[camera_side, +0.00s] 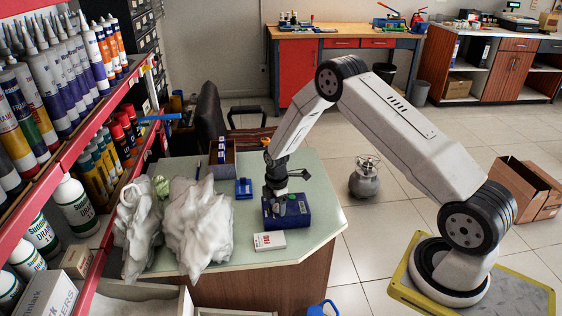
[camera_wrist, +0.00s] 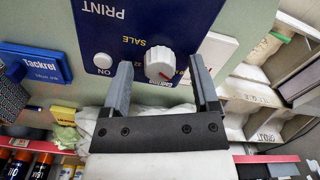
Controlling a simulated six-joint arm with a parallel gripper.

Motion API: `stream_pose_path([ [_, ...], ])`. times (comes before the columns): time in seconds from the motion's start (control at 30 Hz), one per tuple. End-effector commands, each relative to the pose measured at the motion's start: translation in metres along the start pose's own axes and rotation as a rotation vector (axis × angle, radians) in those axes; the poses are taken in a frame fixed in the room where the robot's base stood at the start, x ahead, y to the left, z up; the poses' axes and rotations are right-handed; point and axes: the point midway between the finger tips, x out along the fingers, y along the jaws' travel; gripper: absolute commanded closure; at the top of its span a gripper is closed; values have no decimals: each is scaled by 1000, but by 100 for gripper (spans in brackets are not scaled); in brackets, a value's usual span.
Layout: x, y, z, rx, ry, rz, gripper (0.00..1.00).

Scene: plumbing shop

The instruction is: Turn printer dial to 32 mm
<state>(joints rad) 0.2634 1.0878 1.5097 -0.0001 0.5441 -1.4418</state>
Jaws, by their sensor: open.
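The printer (camera_side: 289,211) is a dark blue box on the green-topped table. In the wrist view the blue printer face (camera_wrist: 124,26) shows upside down, with the words PRINT and SALE. The printer dial (camera_wrist: 160,66) is a white ribbed knob with a red mark near its right lower edge. The number 32 is partly visible left of the dial, close to the left finger. My gripper (camera_wrist: 158,82) is open, with one finger on each side of the dial and gaps visible between. In the side view my gripper (camera_side: 277,196) is over the printer, its fingers hard to make out.
A white card box (camera_side: 270,240) lies in front of the printer, and a small blue box (camera_side: 243,188) lies behind left. White crumpled bags (camera_side: 198,225) fill the table's left side. A red shelf of tubes and bottles (camera_side: 90,150) stands at left. The table's right end is clear.

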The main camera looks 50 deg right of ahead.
Motion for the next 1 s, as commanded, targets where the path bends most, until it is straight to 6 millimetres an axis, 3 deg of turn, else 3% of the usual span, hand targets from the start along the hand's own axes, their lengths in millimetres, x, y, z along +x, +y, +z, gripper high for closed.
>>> stream_pose_path([
  [0.17, 0, 0, 0, 0, 0, 0, 22],
  [0.4, 0, 0, 0, 0, 0, 0, 96],
  [0.43, 0, 0, 0, 0, 0, 0, 100],
  [1.0, 0, 0, 0, 113, 0, -1, 100],
])
